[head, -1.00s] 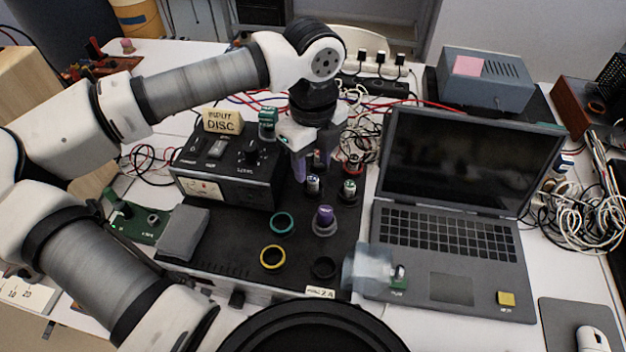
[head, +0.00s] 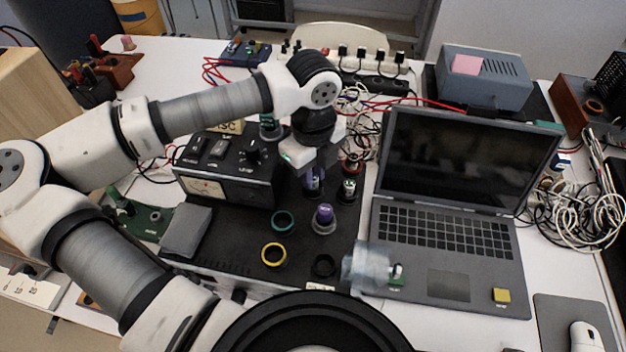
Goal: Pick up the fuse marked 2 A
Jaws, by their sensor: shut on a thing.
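My gripper (head: 314,174) points down over the black mat, behind the middle of its holders. It is shut on a small fuse (head: 314,184) with purple on its side, partly hidden by the fingers. Its marking is too small to read, and I cannot tell whether it is clear of its holder. A dark fuse (head: 349,187) with a pale mark stands just to the right. A purple-topped fuse (head: 324,214) stands upright in a grey holder nearer the front. I cannot read a 2 A mark on any of them.
A black meter box (head: 235,170) stands left of my gripper, an open laptop (head: 455,235) to the right. Empty teal (head: 283,222), yellow (head: 274,255) and black (head: 324,265) rings lie in front. A clear cylinder (head: 368,266) lies by the laptop's edge. Cables tangle behind.

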